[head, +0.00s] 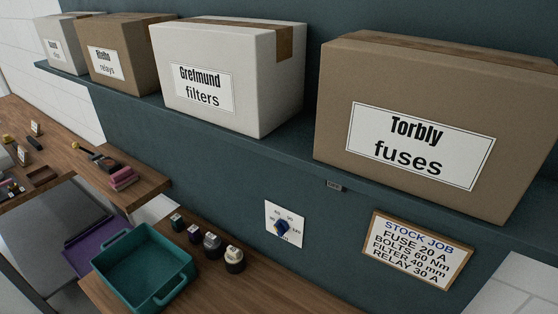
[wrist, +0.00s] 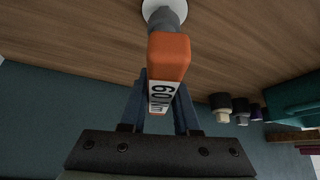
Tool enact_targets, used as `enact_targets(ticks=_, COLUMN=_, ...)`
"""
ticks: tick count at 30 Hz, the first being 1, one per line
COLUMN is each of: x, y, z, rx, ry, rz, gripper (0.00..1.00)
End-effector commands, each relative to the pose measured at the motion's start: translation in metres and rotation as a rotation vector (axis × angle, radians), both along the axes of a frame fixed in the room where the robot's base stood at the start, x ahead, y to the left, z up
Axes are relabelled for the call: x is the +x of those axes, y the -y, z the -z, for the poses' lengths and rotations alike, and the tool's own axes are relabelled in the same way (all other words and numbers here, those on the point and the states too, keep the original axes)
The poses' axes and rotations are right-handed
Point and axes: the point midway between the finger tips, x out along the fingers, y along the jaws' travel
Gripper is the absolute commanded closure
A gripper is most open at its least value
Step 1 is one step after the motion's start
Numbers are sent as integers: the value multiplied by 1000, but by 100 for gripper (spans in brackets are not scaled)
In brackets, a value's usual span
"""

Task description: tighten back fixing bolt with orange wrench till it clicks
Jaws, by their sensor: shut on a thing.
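The orange wrench (wrist: 169,58) shows in the wrist view with a white label that reads 60 Nm. My gripper (wrist: 160,92) is shut on it, with one dark finger at each side of the label. A grey shaft or socket (wrist: 166,18) runs from the wrench's orange end to a round white piece (wrist: 156,8) at the top edge, against the wooden surface. I cannot tell whether it touches. No bolt is clearly visible; the wrench hides part of that area. The head view shows neither the wrench nor my gripper.
The head view shows a teal tray (head: 143,268), several small jars (head: 212,246) and a wall dial (head: 283,226). A stock job board (head: 417,251) reads bolts 60 Nm. Boxes, including the Torbly fuses box (head: 430,125), stand on the shelf above. The counter (head: 270,292) right of the jars looks clear.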

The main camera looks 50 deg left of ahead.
Motion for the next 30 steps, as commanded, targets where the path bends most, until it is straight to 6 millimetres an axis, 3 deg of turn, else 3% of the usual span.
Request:
enact_targets(ticks=6, x=1, y=0, z=-11, rx=2, ry=3, rz=0, gripper=100)
enact_targets(ticks=19, x=1, y=0, z=-15, rx=2, ry=3, rz=0, gripper=100)
enact_targets(ticks=30, x=1, y=0, z=-50, rx=2, ry=3, rz=0, gripper=100)
